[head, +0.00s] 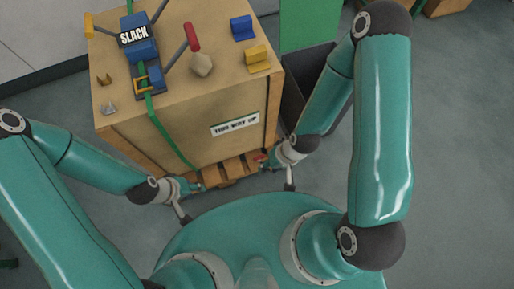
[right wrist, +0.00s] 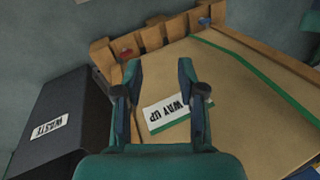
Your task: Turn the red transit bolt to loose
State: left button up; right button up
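A small red part, which looks like the red transit bolt (right wrist: 126,53), sits on the wooden pallet at the foot of the crate in the right wrist view. It shows as a small red spot in the head view (head: 259,159), beside my right gripper (head: 268,164). Whether it is turned is too small to tell. In the right wrist view my right gripper (right wrist: 160,70) is open and empty, its fingers apart over the crate side, with the red part beyond the left fingertip. My left gripper (head: 197,187) is low by the pallet's left part; its fingers are too small to read.
The crate (head: 180,128) carries a "THIS WAY UP" label, a green strap and a blue "SLACK" device (head: 140,50). A red-gripped handle (head: 192,37) and blue and yellow blocks are on top. A dark waste bin (right wrist: 62,120) stands beside it. A blue part (right wrist: 204,20) is on the pallet.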

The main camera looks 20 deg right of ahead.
jog(key=w+a+f+m+g+b, duration=0.1)
jog(key=w+f+m+b, duration=0.25)
jog(key=f+b, duration=0.55)
jog(key=w+f+m+b, duration=0.3)
jog(key=w+f+b, duration=0.2)
jog(key=f+b, duration=0.35)
jog(key=m+h+b, duration=0.4)
jog(key=m+b, duration=0.5)
jog(key=b, duration=0.5)
send_near(259, 157)
notch_tip(259, 157, down, 10)
jog(key=b, duration=0.4)
jog(key=shift+s, duration=0.1)
